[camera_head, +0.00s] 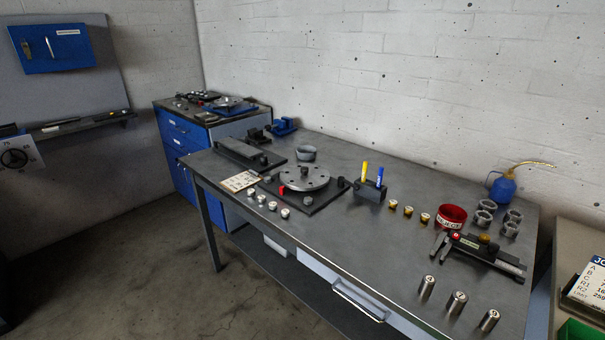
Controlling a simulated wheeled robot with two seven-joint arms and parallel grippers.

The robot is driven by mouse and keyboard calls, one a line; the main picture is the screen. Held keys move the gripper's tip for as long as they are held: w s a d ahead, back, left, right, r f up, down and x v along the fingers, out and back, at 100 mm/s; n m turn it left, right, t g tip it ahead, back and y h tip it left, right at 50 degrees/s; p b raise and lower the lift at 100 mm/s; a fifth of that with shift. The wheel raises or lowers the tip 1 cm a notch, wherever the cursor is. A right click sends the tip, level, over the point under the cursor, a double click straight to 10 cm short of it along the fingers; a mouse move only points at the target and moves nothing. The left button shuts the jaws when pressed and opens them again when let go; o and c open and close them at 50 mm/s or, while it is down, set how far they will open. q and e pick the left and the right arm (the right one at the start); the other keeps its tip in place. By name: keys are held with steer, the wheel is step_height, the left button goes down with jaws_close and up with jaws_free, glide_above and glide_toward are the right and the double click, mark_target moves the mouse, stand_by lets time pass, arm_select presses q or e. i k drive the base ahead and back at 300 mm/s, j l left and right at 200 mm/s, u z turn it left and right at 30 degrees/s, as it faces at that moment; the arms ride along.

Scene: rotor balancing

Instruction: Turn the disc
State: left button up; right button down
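A grey metal disc (304,179) with a hub in its middle and several holes lies flat on a dark square base plate (309,209) on the workbench, left of the bench's middle. A small red mark (282,189) shows at the disc's front left edge. Small dark knobs stand on the base plate around the disc. Neither of my grippers is in the picture, and nothing touches the disc.
The workbench (400,245) holds a marker holder (369,191), small silver and brass weights, a red bowl (452,216), numbered cylinders (457,303) and a blue oil can (503,188). A blue cabinet (181,135) stands behind left. Bare bench lies in front of the weights.

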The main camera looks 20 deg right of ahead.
mark_target(304, 176)
steer(key=i+j+z, duration=0.5)
steer(key=i, duration=0.2)
steer(key=i+j+z, duration=0.45)
steer(key=i+j, duration=0.15)
steer(key=j, duration=0.1)
